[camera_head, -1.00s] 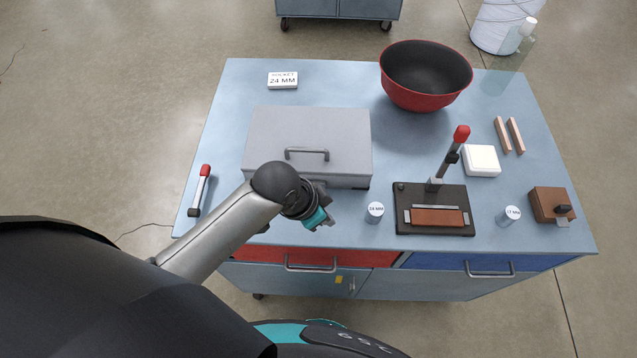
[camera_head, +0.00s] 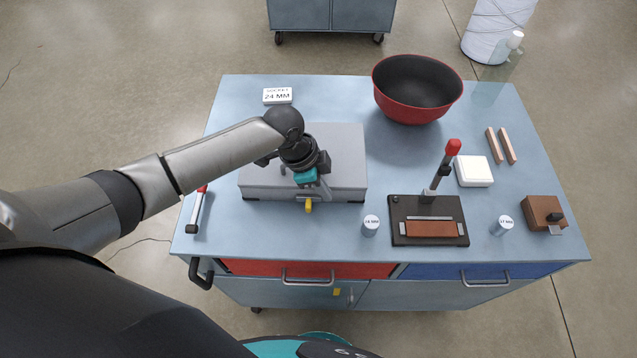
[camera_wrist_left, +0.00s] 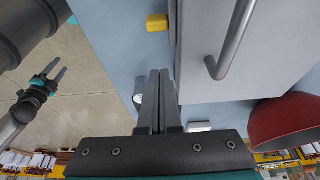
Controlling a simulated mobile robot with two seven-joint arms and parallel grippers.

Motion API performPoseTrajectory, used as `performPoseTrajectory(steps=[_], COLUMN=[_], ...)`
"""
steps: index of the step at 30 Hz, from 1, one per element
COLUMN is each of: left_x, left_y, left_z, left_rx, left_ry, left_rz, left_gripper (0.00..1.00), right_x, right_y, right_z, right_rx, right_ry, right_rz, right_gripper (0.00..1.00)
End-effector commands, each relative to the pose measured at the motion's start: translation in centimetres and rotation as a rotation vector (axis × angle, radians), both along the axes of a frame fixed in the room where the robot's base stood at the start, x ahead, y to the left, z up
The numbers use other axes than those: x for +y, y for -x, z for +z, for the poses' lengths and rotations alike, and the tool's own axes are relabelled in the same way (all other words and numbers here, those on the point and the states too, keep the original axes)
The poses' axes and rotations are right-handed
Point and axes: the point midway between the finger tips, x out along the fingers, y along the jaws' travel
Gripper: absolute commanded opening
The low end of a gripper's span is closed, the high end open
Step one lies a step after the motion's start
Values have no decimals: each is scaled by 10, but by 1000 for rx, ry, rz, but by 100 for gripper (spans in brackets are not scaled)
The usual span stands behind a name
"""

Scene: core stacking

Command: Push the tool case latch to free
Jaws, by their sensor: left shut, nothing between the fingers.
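The grey tool case (camera_head: 345,160) lies on the blue worktop. Its yellow latch (camera_head: 309,206) sticks out at the front face; it also shows in the left wrist view (camera_wrist_left: 157,22). The left wrist view shows the handle (camera_wrist_left: 234,42) and my left fingers (camera_wrist_left: 160,75) shut and empty, pointing toward the latch with a gap in the picture. My right gripper (camera_wrist_left: 50,74) shows small at the left of the wrist view, fingers apart.
A red bowl (camera_head: 418,112) stands behind right of the case. A press-like fixture with a red-tipped lever (camera_head: 430,232) and a small labelled cylinder (camera_head: 371,226) stand at right. A red-tipped tool (camera_head: 197,212) lies at left. The worktop's front strip is mostly clear.

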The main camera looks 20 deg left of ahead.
Motion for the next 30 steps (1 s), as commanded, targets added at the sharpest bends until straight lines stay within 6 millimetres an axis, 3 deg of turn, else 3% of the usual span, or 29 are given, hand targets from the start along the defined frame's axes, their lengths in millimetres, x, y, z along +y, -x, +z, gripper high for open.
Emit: performPoseTrajectory(steps=[10,12,18,30], left_x=[-19,-2,18,21], left_y=[-5,0,5,7], left_z=[-56,-51,-51,-52], left_rx=[1,2,0,0], left_ry=[-1,-5,-2,0], left_rz=[0,3,1,0], left_gripper=[0,0,0,0], right_x=[1,2,2,2], right_y=[0,0,0,0], right_z=[-8,-1,5,5], right_rx=[0,1,1,2], right_ry=[-1,-3,-3,-3], right_rz=[-1,-2,-2,-3], right_gripper=[50,50,50,50])
